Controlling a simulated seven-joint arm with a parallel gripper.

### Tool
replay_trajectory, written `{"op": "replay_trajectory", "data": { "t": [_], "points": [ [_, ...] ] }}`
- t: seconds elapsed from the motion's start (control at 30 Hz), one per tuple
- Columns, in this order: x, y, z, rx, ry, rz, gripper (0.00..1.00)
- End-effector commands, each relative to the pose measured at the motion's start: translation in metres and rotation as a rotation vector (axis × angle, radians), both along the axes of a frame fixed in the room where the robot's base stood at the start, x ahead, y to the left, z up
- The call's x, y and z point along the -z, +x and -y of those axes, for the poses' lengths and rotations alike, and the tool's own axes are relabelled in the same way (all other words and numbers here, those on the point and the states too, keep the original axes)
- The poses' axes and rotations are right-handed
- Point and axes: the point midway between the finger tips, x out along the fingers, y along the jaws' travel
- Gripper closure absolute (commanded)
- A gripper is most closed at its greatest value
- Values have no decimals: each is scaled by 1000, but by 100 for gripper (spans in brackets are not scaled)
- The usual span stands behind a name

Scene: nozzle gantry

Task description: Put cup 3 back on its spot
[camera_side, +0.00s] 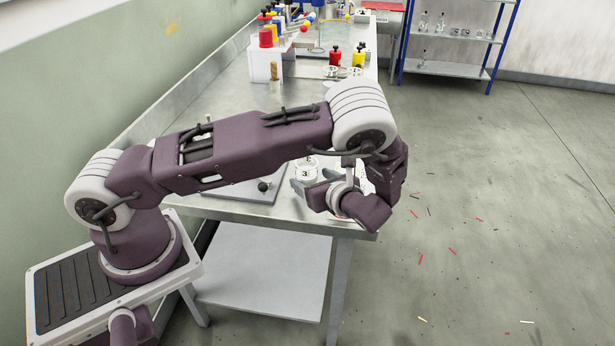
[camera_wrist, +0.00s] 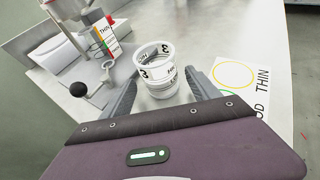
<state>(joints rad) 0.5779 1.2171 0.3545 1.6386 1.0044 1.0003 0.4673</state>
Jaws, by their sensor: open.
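Cup 3 (camera_wrist: 154,68) is a white cup marked with a black 3, upright in the wrist view. It also shows in the side view (camera_side: 306,174), near the bench's front end. I cannot tell whether a second piece is stacked with it. My gripper (camera_wrist: 161,88) is open, with one grey finger on each side of the cup; whether they touch it is unclear. The gripper also shows in the side view (camera_side: 318,184). A white card (camera_wrist: 245,92) with a yellow circle and the word THIN lies right of the cup, partly hidden by my gripper.
A black knob (camera_wrist: 78,89) on a metal rod stands left of the cup, near an upright colour-banded strip (camera_wrist: 104,36). Red and yellow bottles (camera_side: 335,56) stand further back on the bench (camera_side: 225,100). The bench's right edge is close to my gripper.

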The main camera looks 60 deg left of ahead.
Motion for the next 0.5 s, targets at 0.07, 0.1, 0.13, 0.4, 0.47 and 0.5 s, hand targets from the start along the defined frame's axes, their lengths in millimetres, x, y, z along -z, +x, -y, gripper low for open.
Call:
{"op": "replay_trajectory", "data": {
  "t": [0.07, 0.1, 0.13, 0.4, 0.47, 0.5],
  "points": [
    [-9, -2, 22, 4, -3, 2, 30],
    [-13, -4, 32, 4, -3, 2, 30],
    [-16, -5, 39, 4, -2, 2, 30],
    [-32, -12, 76, 1, -1, 0, 30],
    [-32, -12, 77, 0, -1, 0, 30],
    [-33, -12, 78, -2, -3, 1, 30]
  ]
}}
